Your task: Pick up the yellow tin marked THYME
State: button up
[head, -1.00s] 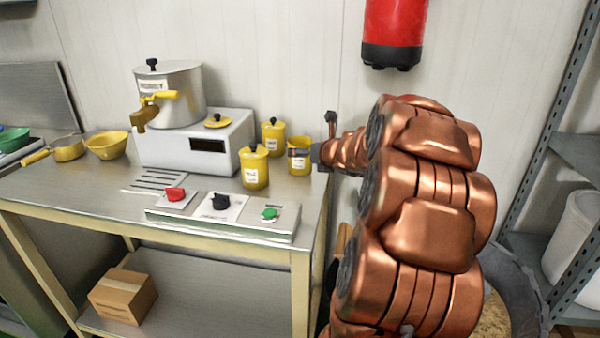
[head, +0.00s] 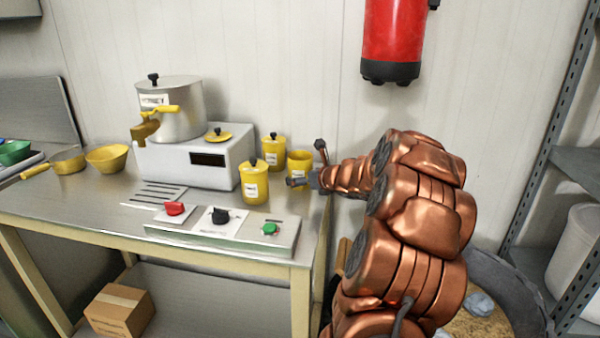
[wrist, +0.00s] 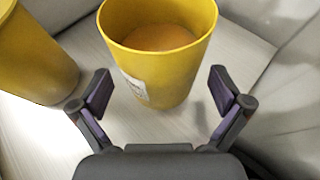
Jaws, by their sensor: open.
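Three yellow tins stand at the right end of the steel table. An open tin without a lid (head: 300,160) is nearest my gripper; in the wrist view the open tin (wrist: 165,62) stands upright and shows an orange-brown content. A lidded tin (head: 254,184) stands to its front left, and another lidded tin (head: 273,154) behind. All bear small white labels too small to read, so I cannot tell which is THYME. My gripper (wrist: 161,93) is open and empty, its fingers apart on either side of the open tin's near face. It also shows in the head view (head: 302,182).
A control panel (head: 225,233) with red, black and green knobs lies along the front edge. A red cylinder (head: 392,40) hangs on the wall above my arm.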

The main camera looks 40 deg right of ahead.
jog(key=shift+x, duration=1.05)
jog(key=c, duration=1.5)
jog(key=shift+d+r, duration=0.1)
